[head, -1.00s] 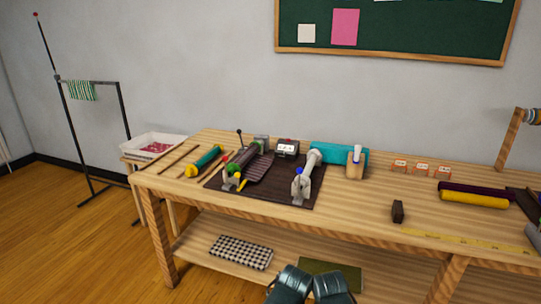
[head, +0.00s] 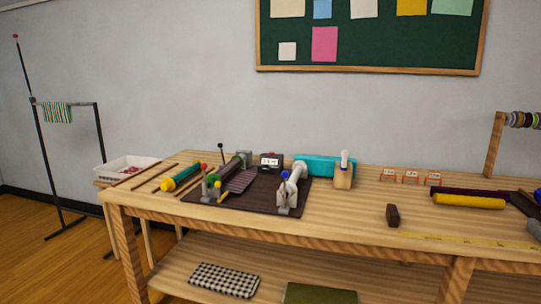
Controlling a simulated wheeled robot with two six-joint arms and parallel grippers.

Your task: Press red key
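A small dark box (head: 271,160) with a white display stands at the back of a dark mat (head: 243,205) on the wooden table. It may carry keys, but they are too small to tell, and I cannot make out a red key. On the mat are a green-ended roller (head: 231,166) and a pale roller (head: 294,183) on grey stands. A small red tip (head: 203,166) shows beside the green-ended roller. Neither of my grippers is in view.
The wooden table (head: 350,212) also bears a teal roll (head: 325,166), a dark block (head: 393,215), small labelled blocks (head: 411,177) and a yellow roll (head: 469,201). A white tray (head: 125,168) stands left. The table's front middle is largely clear.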

